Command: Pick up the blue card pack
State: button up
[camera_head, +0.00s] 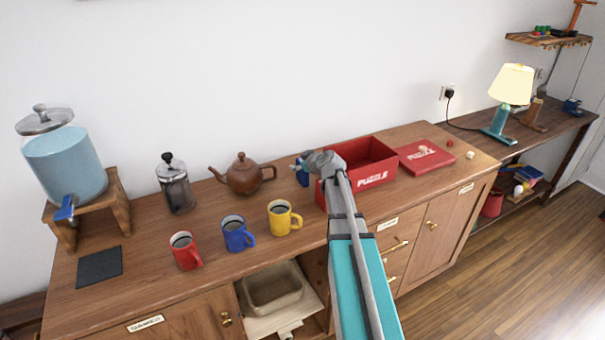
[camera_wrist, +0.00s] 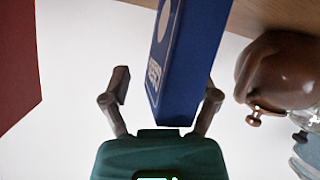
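The blue card pack (camera_wrist: 190,50) fills the upper middle of the wrist view, with white lettering and a pale round mark on one face. In the head view the pack (camera_head: 303,178) is a small blue patch between the teapot and the red box, partly covered by my arm's end. My gripper (camera_wrist: 167,88) is open around the pack's near end. The left finger stands clear of the pack. The right finger is close beside it, its tip partly hidden, so I cannot tell whether it touches.
The open red puzzle box (camera_head: 372,168) stands right beside my gripper, its lid (camera_head: 425,157) further right. A brown teapot (camera_head: 243,176) is close on the left. Yellow (camera_head: 284,218), blue (camera_head: 237,234) and red (camera_head: 186,251) mugs stand in front of it. A French press (camera_head: 175,185) stands further left.

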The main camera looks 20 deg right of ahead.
grip_shut()
jog(key=shift+r, duration=0.2)
dwell(0.3)
jog(key=shift+r+p, duration=0.7)
jog(key=shift+p, duration=0.25)
jog(key=s+d+r+p, duration=0.5)
jog(key=s+r+p, duration=0.6)
jog(key=s, duration=0.2)
jog(key=shift+d, duration=0.2)
jog(key=shift+r, duration=0.1)
